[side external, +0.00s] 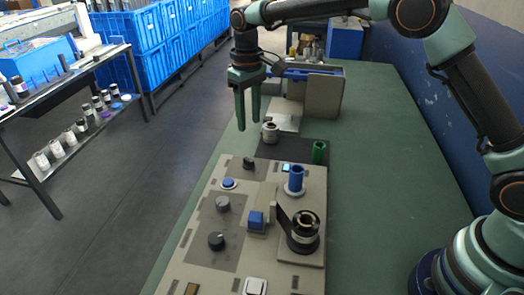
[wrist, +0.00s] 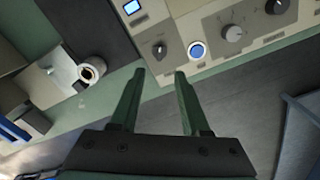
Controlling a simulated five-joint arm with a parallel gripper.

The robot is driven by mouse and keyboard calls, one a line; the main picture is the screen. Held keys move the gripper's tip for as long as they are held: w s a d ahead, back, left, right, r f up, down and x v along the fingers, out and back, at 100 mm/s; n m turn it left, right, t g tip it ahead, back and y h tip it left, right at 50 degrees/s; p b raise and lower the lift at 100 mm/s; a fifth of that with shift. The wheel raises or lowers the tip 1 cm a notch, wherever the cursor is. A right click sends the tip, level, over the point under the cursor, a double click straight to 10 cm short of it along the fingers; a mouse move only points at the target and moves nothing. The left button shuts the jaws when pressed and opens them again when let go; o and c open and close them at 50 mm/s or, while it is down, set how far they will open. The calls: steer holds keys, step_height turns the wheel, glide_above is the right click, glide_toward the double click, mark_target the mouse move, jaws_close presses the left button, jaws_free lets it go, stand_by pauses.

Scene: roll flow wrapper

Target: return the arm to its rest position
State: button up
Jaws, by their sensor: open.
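My gripper (side external: 247,108) hangs fingers-down above the far left part of the green table, open and empty. In the wrist view its two green fingers (wrist: 158,76) stand apart with nothing between them. My arm reaches over from the right side of the picture. In the side view the gripper appears just up and left of a pale roll (side external: 270,133), which also shows in the wrist view (wrist: 91,70). The fingertips are apart from the things on the table.
A beige control panel (side external: 190,243) with knobs and a blue button (side external: 229,183) lies on the green table (side external: 385,150). A blue cylinder (side external: 295,180), a dark spool (side external: 303,232) and a green cylinder (side external: 319,152) stand nearby. A grey box (side external: 323,96) stands behind. The table's right side is clear.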

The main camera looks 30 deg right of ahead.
steer(key=shift+r, duration=0.1)
steer(key=s+d+r+m+t, duration=0.1)
steer(key=s+d+r+t, duration=0.2)
steer(key=s+d+r, duration=0.65)
steer(key=s+d+f+m+t, duration=0.1)
steer(key=s+d, duration=0.3)
steer(key=s, duration=0.9)
steer(key=shift+s+f+m+t, duration=0.2)
steer(key=shift+m+t, duration=0.2)
steer(key=shift+t, duration=0.4)
